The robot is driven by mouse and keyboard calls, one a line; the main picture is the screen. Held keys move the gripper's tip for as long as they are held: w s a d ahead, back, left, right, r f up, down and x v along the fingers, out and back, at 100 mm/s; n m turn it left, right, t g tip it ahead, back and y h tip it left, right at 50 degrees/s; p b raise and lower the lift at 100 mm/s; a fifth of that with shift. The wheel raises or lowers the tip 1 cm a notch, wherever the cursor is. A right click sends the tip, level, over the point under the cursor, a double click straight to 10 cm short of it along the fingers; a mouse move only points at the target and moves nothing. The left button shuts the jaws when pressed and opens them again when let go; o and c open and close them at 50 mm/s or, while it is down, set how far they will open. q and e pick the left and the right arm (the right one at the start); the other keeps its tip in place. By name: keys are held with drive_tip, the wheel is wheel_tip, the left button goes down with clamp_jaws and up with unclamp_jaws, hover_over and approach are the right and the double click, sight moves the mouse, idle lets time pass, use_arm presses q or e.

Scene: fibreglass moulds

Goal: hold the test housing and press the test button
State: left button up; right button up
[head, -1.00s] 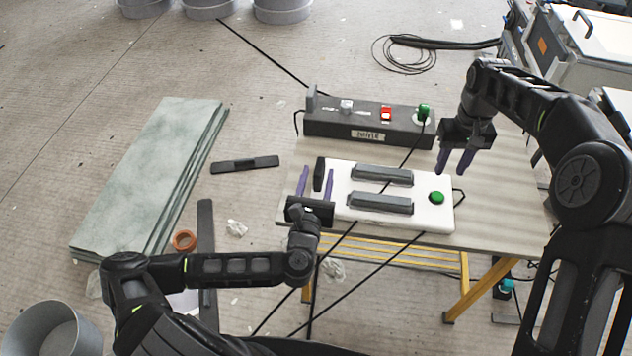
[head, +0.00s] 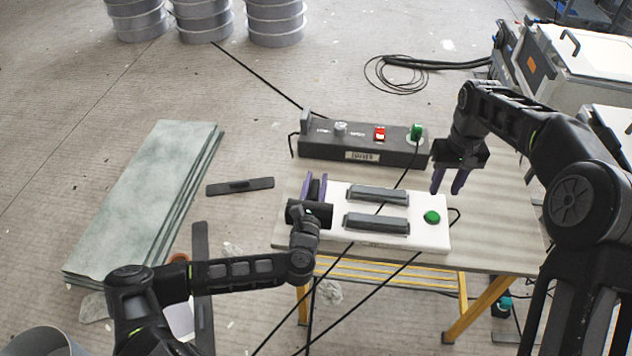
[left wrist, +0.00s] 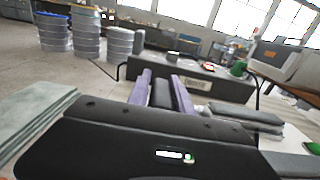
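The test housing (head: 420,205) is a white box on the table with two raised grey bars and a round green button (head: 432,217) near its right end. A black upright grip (head: 314,188) stands at its left end. My left gripper (head: 314,182) has its purple fingers closed in on either side of this grip.
A dark control box (head: 400,150) with a red switch and a green knob stands behind the housing. Black cables cross the table (head: 490,235). Green-grey sheets (head: 145,200) lie at left. Bare tabletop shows right of the housing.

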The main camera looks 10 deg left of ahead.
use_arm(q)
clamp_jaws()
idle(0.9)
use_arm(e)
clamp_jaws()
idle(0.5)
drive_tip(key=shift+d, duration=0.1)
idle(1.0)
